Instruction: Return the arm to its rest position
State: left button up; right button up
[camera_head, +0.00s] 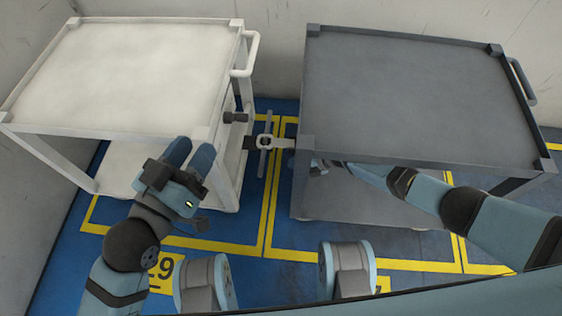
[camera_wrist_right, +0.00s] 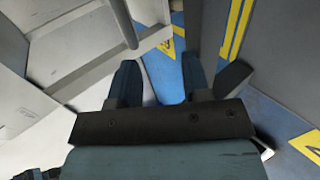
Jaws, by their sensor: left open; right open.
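My left gripper (camera_head: 190,155) is in the head view, beside the front right corner of the white cart. Its two dark blue fingers are apart and nothing is seen between them. My right arm (camera_head: 430,195) comes in from the right and reaches left, low at the front of the dark grey cart (camera_head: 415,95). In the head view the cart's front left corner and leg hide part of this arm's far end, and its fingers cannot be made out clearly. In the right wrist view my right gripper (camera_wrist_right: 159,66) has its two fingers apart and empty.
The white cart (camera_head: 135,70) and the dark grey cart have bare tops. A narrow gap with blue floor and yellow lines (camera_head: 268,215) lies between them. The dark cart's corner and leg (camera_head: 301,175) are close to my right arm. Pale framework (camera_wrist_right: 75,60) fills the wrist view's left.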

pick_arm(q)
jog(key=shift+r, duration=0.25)
pick_arm(e)
jog(key=shift+s+d, duration=0.25)
jog(key=shift+d, duration=0.8)
